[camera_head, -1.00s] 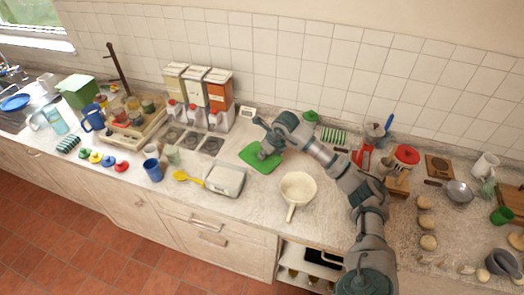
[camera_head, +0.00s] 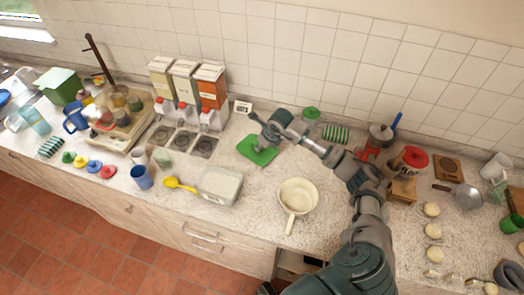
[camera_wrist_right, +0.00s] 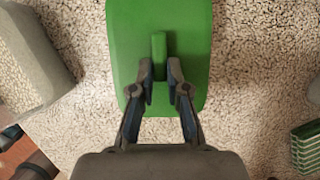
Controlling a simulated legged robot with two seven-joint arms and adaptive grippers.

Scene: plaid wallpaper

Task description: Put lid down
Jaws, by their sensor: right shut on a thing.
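The green lid (camera_head: 254,157) is a flat rounded rectangle at the middle of the counter, behind the grey-white box. It looks level and at or very near the counter top; I cannot tell if it touches. It also fills the top middle of the right wrist view (camera_wrist_right: 190,50). My right gripper (camera_wrist_right: 160,82) is shut on the lid's raised green handle (camera_wrist_right: 159,43), with one finger on each side. In the head view the right gripper (camera_head: 263,138) is above the lid, and its fingertips are hard to make out. My left gripper is not in view.
The open grey-white box (camera_head: 219,186) stands front left of the lid, and a cream pan (camera_head: 298,194) front right. Storage boxes (camera_head: 186,82) stand at the back left. A green-striped item (camera_head: 335,133) lies to the right. Speckled counter is clear around the lid.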

